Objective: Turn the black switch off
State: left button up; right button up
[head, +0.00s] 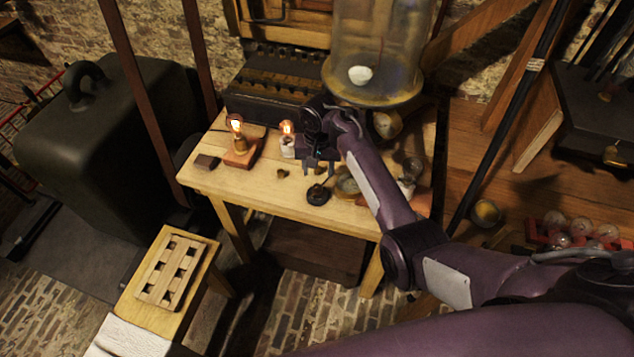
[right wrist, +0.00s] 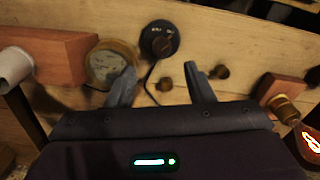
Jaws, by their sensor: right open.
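The black switch (head: 318,195) is a small round black base near the front edge of the wooden table, with a thin stem or wire at its top. It also shows in the right wrist view (right wrist: 159,40), upper middle, with a dark wire running from it. My right gripper (head: 320,168) is above the table, just behind the switch in the head view. In the right wrist view its two fingers (right wrist: 160,68) are apart and empty, with the switch beyond the tips, not between them. The switch's lever position is too small to tell. My left gripper is not in view.
Two glowing bulbs (head: 236,124) (head: 287,128) stand left of the gripper. A round brass-rimmed dial (right wrist: 112,63) is beside the switch, with small brown knobs (right wrist: 165,84) nearby. A large glass jar (head: 375,50) stands behind. The table's front left (head: 250,187) is clear.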

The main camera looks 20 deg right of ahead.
aim_at(317, 187)
jog(key=shift+w+a+f, duration=0.1)
jog(key=shift+f, duration=3.7)
jog(key=shift+c, duration=0.3)
jog(key=c, duration=0.9)
